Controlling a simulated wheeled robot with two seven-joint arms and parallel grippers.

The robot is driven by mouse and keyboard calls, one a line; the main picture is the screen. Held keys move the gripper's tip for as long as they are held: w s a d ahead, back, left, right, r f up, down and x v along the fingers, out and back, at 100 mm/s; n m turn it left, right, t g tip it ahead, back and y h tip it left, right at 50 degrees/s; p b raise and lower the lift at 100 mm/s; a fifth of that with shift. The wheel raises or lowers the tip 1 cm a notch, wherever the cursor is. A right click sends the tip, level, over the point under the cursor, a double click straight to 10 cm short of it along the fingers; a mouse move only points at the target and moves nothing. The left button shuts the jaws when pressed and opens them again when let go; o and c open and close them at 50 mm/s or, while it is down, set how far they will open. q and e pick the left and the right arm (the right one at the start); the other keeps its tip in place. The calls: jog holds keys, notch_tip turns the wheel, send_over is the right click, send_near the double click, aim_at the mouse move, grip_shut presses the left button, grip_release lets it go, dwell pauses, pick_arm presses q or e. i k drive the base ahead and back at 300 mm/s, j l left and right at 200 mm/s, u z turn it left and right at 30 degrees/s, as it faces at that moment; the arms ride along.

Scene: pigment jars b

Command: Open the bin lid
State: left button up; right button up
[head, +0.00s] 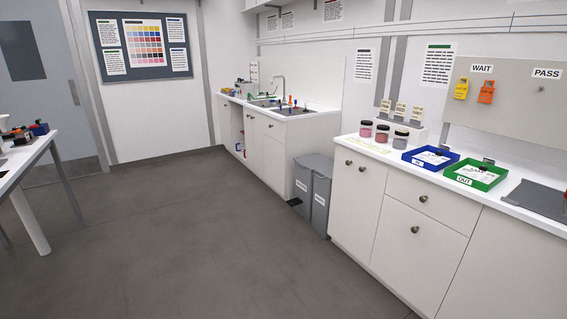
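Two grey bins stand side by side on the floor between the sink cabinet and the nearer white cabinet. The left bin (301,188) and the right bin (321,205) each have a white label on the front that I cannot read. The left bin's lid (311,161) and the right bin's lid (325,168) both appear shut. A dark pedal-like piece (294,202) sits low at the front of the left bin. Neither of my grippers shows in the head view.
The grey floor (180,230) in front of the bins is clear. The nearer white cabinet (400,210) holds several pigment jars (382,133), a blue tray (413,163) and a green tray (493,183). The sink cabinet (285,140) is beyond the bins. A table (32,155) stands at left.

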aim_at(312, 161)
jog(key=i+u, duration=0.2)
jog(key=i, duration=1.85)
jog(key=i+z, duration=0.1)
jog(key=i, duration=0.35)
jog(key=i+j+z, duration=0.15)
jog(key=i, duration=0.25)
jog(key=i+j+z, duration=0.1)
jog(key=i, duration=0.35)
jog(key=i+j+z, duration=0.1)
jog(key=i, duration=0.3)
jog(key=i+j+z, duration=0.45)
jog(key=i, duration=0.15)
jog(key=i+j+z, duration=0.45)
jog(key=i+j, duration=0.05)
